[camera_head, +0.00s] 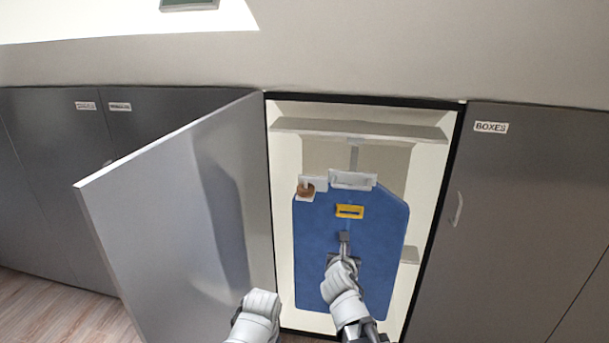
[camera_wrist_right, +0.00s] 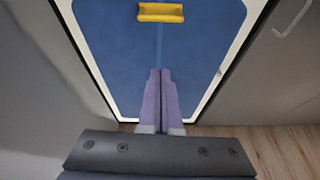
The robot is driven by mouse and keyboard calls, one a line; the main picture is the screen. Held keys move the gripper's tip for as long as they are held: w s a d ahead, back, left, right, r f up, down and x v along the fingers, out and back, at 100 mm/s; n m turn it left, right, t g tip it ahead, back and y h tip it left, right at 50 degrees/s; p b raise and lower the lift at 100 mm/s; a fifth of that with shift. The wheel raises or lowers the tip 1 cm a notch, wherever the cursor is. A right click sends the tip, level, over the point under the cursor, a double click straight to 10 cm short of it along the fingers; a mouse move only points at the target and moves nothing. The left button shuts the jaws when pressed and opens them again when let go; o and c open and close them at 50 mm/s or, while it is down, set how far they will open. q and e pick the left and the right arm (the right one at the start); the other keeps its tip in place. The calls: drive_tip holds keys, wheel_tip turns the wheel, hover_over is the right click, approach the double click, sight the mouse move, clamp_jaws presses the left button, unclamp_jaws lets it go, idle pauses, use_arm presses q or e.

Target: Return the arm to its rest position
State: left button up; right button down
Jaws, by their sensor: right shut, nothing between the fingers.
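My right gripper (camera_head: 344,240) is in front of the open cupboard, over the blue bag-like panel (camera_head: 316,238) that hangs inside it. In the right wrist view its two fingers (camera_wrist_right: 162,105) are together with nothing between them, pointing toward the blue surface (camera_wrist_right: 110,60). A yellow handle-like piece (camera_head: 350,211) sits on the upper part of the blue item, ahead of the fingers; it also shows in the right wrist view (camera_wrist_right: 161,12). My left arm (camera_head: 257,310) comes in at the bottom, low by the open door. Its gripper fingers cannot be seen.
The grey cupboard door (camera_head: 170,200) stands open on the left. A closed door with a BOXES label (camera_head: 491,128) is on the right. A shelf (camera_head: 350,129) crosses the top of the cupboard. A small brown item (camera_head: 306,190) sits by the blue item's upper left. Wood floor (camera_head: 60,312) shows at lower left.

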drive_tip(key=s+a+f+m+g+y+p, duration=0.1)
drive_tip(key=s+a+m+g+p, duration=0.3)
drive_tip(key=s+m, duration=0.7)
drive_tip(key=s+a+f+m+g+y+p, duration=0.1)
drive_tip(key=s+a+f+m+g+p, duration=0.3)
drive_tip(key=s+a+m+g, duration=0.4)
drive_tip(key=s+m+g, duration=0.1)
drive_tip(key=s+m, duration=0.3)
drive_tip(key=m, duration=0.5)
drive_tip(key=shift+s+y+p, duration=0.25)
drive_tip(key=shift+y+p, duration=0.15)
